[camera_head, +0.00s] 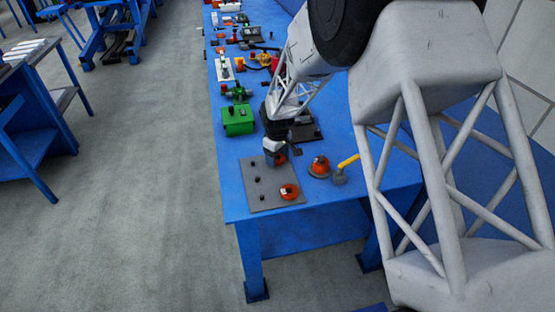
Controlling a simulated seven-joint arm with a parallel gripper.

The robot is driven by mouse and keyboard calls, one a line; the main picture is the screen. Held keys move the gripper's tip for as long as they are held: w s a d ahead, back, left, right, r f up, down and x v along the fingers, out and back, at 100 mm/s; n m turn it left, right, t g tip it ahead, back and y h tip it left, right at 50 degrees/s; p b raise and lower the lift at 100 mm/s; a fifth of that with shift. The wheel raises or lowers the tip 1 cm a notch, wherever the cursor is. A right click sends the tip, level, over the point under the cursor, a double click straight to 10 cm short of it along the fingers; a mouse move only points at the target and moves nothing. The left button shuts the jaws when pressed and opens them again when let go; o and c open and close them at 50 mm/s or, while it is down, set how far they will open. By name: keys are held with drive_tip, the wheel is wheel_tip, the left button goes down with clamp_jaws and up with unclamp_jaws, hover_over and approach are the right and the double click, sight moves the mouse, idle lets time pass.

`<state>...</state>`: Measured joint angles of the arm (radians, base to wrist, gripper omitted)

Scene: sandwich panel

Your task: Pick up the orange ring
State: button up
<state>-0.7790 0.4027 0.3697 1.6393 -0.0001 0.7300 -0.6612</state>
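A grey panel (262,197) with several small dark pegs lies at the near left corner of the blue table. One orange ring (289,191) lies on the panel's near right part. A second orange piece (281,159) shows at the panel's far edge, beside my gripper and partly hidden by it. A third orange round piece (320,166) sits on the table just right of the panel. My gripper (272,156) points down over the far edge of the panel. Its fingers are too small to tell whether they are open, shut or touching the orange piece.
A yellow-handled tool (346,164) stands right of the third orange piece. A green box (238,120) and a dark plate (305,129) lie beyond the panel. More small devices line the far table. My arm covers the right side.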

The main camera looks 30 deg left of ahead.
drive_tip(key=c, duration=0.5)
drive_tip(key=shift+r, duration=0.2)
drive_tip(key=shift+r, duration=1.55)
drive_tip(key=s+d, duration=0.3)
drive_tip(key=s, duration=0.1)
drive_tip(key=s+d+r, duration=0.1)
drive_tip(key=s+d, duration=0.2)
drive_tip(key=d, duration=0.1)
drive_tip(key=s+d, duration=0.4)
drive_tip(key=shift+s+r, duration=0.25)
drive_tip(key=shift+s, duration=0.05)
drive_tip(key=shift+w, duration=0.15)
drive_tip(key=w+d+r+m, duration=0.1)
drive_tip(key=w+r+m, duration=0.1)
drive_tip(key=w, duration=0.3)
drive_tip(key=w+d+r+m, duration=0.1)
drive_tip(key=w+r+m, duration=0.1)
drive_tip(key=w, duration=0.3)
drive_tip(key=w+d+r+m, duration=0.1)
drive_tip(key=w+d+r, duration=0.1)
drive_tip(key=w+r, duration=0.2)
drive_tip(key=shift+w+d+r+m, duration=0.1)
drive_tip(key=shift+w+r+m, duration=0.25)
drive_tip(key=shift+w, duration=0.3)
